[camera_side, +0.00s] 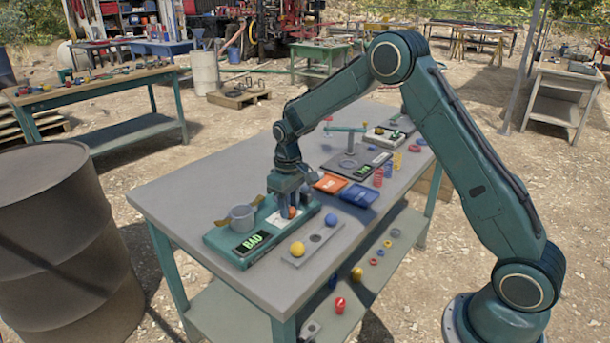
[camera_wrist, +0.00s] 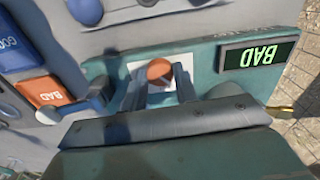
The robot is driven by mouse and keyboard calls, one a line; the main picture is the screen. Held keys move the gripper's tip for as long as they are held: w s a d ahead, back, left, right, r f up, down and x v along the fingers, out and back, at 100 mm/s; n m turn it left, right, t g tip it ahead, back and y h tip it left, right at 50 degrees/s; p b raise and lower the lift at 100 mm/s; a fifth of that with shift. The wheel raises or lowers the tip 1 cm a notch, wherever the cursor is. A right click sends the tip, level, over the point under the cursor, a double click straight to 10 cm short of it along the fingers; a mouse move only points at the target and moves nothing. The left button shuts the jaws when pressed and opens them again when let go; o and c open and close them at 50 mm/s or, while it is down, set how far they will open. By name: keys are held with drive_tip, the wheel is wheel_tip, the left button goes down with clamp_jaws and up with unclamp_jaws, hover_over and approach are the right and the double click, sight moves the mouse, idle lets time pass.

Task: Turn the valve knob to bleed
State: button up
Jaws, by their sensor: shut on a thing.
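The teal valve unit (camera_side: 222,243) sits on the near part of the grey bench, with a grey cup and a display (camera_side: 251,242) reading BAD in green. The display also shows in the wrist view (camera_wrist: 259,55). In the wrist view my gripper (camera_wrist: 162,85) is shut on the knob. The fingers hide part of the knob, and any bleed mark cannot be read.
An orange tray (camera_side: 330,183) and a blue tray (camera_side: 359,194) lie just behind the unit. A grey strip (camera_side: 312,243) with a yellow ball (camera_side: 297,249) lies beside it. Other apparatus and coloured rings stand farther back. The bench's near-left corner is clear.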

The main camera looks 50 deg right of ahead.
sight(290, 209)
drive_tip(key=shift+n, duration=1)
drive_tip(key=o, duration=1)
drive_tip(key=shift+r, duration=0.15)
drive_tip(key=shift+r, duration=6.8)
